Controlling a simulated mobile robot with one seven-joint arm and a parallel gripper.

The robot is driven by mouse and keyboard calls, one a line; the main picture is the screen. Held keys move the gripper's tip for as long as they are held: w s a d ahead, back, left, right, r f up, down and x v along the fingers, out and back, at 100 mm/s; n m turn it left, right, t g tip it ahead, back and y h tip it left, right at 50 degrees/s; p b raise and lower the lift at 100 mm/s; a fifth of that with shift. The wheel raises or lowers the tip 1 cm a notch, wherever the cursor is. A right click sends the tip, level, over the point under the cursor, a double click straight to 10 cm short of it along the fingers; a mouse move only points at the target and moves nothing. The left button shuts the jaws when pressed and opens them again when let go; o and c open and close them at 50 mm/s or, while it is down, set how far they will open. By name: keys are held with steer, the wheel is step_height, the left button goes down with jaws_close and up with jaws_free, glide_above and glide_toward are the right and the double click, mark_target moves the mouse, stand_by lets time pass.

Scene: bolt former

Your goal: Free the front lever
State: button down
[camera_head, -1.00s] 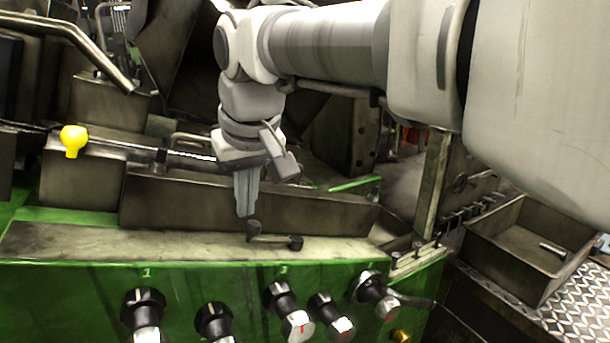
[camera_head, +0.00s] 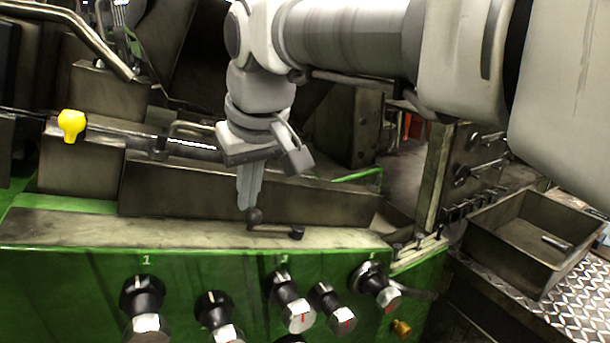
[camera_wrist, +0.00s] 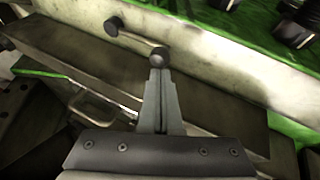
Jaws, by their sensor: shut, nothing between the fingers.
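The front lever (camera_head: 276,229) is a small dark crank with a round knob at each end, on the pale top ledge of the green machine. In the head view its left knob (camera_head: 254,215) is right at my fingertips. My gripper (camera_head: 247,207) points down with its fingers together and empty. In the wrist view the fingertips (camera_wrist: 158,72) meet the near knob (camera_wrist: 158,57) of the lever, and its arm runs up and left to the far knob (camera_wrist: 113,26). I cannot tell whether the tips touch the knob or stop just short of it.
Several black knobs with silver ends (camera_head: 146,306) stick out of the green front panel (camera_head: 70,290). A long metal block (camera_head: 180,190) lies behind the ledge. A yellow knob (camera_head: 71,124) stands at left, and an open metal bin (camera_head: 520,240) at right.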

steer(key=shift+s+d+f, duration=0.1)
steer(key=shift+s, duration=0.05)
steer(key=shift+s+d+f+n+y+b, duration=0.1)
steer(key=shift+s+d+n+y+b, duration=0.25)
steer(key=shift+b, duration=0.3)
steer(key=shift+s+d+f+n+y+b, duration=0.15)
steer(key=shift+s+n+b, duration=0.15)
steer(key=shift+n+b, duration=0.3)
steer(key=s+n+b, duration=0.1)
steer(key=d+n+y+b, duration=0.1)
steer(key=b, duration=0.1)
steer(key=shift+s+d+n, duration=0.2)
steer(key=shift+s+n, duration=0.05)
steer(key=shift+s, duration=0.1)
steer(key=d+n+b, duration=0.1)
steer(key=s+n+y+b, duration=0.1)
steer(key=b, duration=0.1)
steer(key=shift+s+d+f+n+y, duration=0.15)
steer(key=shift+d+f+n+y, duration=0.15)
steer(key=shift+d, duration=0.1)
steer(key=d+f+n+g+y+b, duration=0.2)
steer(key=d+n+b, duration=0.3)
steer(key=d, duration=0.3)
steer(key=shift+s+n+b, duration=0.2)
steer(key=shift+n+b, duration=0.2)
steer(key=shift+d+f, duration=0.1)
steer(key=shift+d, duration=0.1)
